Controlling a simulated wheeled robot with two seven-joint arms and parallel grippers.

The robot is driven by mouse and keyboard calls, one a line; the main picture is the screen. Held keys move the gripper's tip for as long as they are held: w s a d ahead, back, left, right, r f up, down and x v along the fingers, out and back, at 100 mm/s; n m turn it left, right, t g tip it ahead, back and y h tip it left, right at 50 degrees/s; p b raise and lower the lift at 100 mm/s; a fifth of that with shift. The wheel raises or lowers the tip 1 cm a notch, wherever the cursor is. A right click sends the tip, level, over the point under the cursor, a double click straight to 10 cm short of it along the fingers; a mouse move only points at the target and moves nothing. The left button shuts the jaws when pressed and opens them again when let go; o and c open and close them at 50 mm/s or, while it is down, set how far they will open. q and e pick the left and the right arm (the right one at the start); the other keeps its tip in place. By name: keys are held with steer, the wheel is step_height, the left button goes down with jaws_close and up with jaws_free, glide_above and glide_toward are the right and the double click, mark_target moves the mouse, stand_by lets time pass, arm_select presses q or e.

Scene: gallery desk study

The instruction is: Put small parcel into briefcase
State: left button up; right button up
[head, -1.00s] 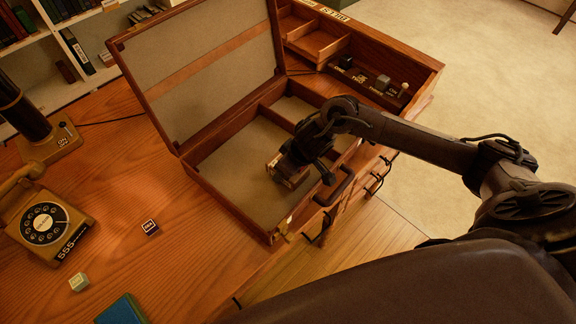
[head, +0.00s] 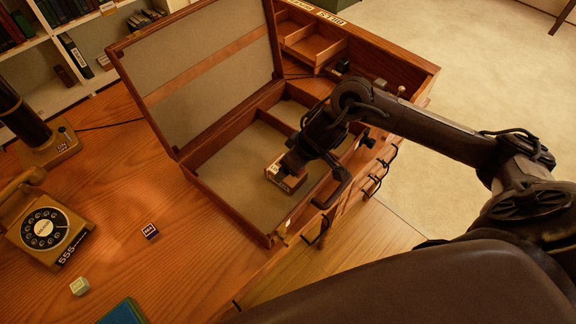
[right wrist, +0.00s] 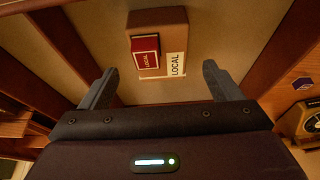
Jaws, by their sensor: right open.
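The small parcel (head: 287,180) is a brown box with a red patch and a white LOCAL label (right wrist: 178,64). It appears to lie on the grey lining of the open briefcase (head: 218,193), in the large compartment near its right side. In the right wrist view the parcel (right wrist: 148,66) sits just beyond my fingertips, between their lines. My right gripper (right wrist: 159,70) is open and empty, its two fingers spread apart. In the head view my right gripper (head: 296,162) is over the parcel and partly covers it. My left gripper is out of view.
The briefcase lid (head: 205,75) stands raised at the back. A rotary phone (head: 45,228), a lamp (head: 40,140), a small dark cube (head: 150,231), a pale cube (head: 79,286) and a blue book (head: 122,311) are on the desk at left. A wooden organizer (head: 315,48) stands behind.

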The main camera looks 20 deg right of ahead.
steer(key=v, duration=0.5)
steer(key=shift+s+r, duration=0.15)
steer(key=shift+r, duration=0.1)
